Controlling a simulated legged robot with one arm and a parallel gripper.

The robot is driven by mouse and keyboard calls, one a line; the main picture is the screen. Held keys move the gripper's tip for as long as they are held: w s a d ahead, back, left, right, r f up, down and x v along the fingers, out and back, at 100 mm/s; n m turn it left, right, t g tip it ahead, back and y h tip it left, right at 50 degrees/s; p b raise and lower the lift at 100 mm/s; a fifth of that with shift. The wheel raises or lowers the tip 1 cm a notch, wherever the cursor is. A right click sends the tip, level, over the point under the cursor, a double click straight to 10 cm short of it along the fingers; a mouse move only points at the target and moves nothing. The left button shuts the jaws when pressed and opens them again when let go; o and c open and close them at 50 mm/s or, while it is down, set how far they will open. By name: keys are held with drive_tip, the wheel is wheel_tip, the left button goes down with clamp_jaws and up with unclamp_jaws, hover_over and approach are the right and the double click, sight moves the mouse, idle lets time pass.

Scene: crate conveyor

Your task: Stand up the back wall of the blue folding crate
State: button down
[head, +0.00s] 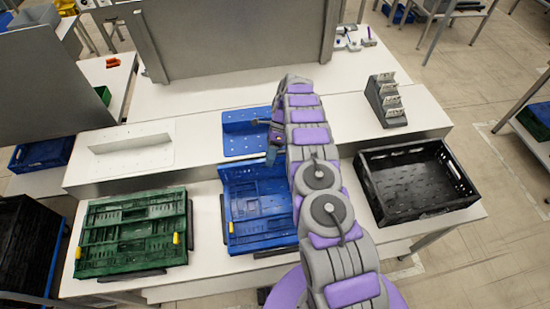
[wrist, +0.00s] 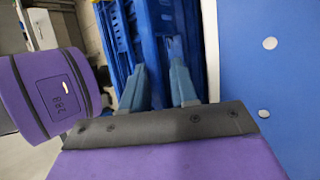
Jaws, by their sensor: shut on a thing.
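The blue folding crate (head: 262,226) sits on the white table in the middle of the head view, partly behind my arm. Its back wall (head: 240,171) stands up at the crate's far edge, though its exact tilt is hard to tell. My gripper (head: 271,156) is at the top of this wall, near its right part. In the wrist view the pale blue fingers (wrist: 160,82) are shut on the blue wall (wrist: 153,30). My arm hides the crate's right side.
A folded green crate (head: 130,238) with yellow latches lies left. An open black crate (head: 415,180) stands right. Behind, on a raised white ledge, are a blue perforated bracket (head: 240,143), a white bracket (head: 128,150) and a dark grey holder (head: 385,103). A grey panel (head: 230,40) stands farther back.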

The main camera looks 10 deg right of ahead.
drive_tip(key=shift+s+a+f, duration=0.15)
drive_tip(key=shift+f, duration=0.25)
drive_tip(key=shift+s+a+f, duration=0.1)
drive_tip(key=shift+a+f, duration=0.05)
drive_tip(key=shift+f, duration=0.2)
drive_tip(key=c, duration=1.2)
unclamp_jaws()
drive_tip(key=shift+c, duration=0.2)
drive_tip(key=shift+o, duration=0.8)
drive_tip(key=shift+w+a+f, duration=0.1)
drive_tip(key=shift+w+a, duration=0.05)
drive_tip(key=shift+o, duration=0.6)
drive_tip(key=shift+w+a+r, duration=0.1)
drive_tip(key=shift+w+r, duration=0.05)
drive_tip(key=shift+r, duration=0.1)
drive_tip(key=shift+w+r, duration=0.1)
drive_tip(key=shift+r, duration=0.05)
drive_tip(key=shift+d+r, duration=0.1)
drive_tip(key=shift+d, duration=0.2)
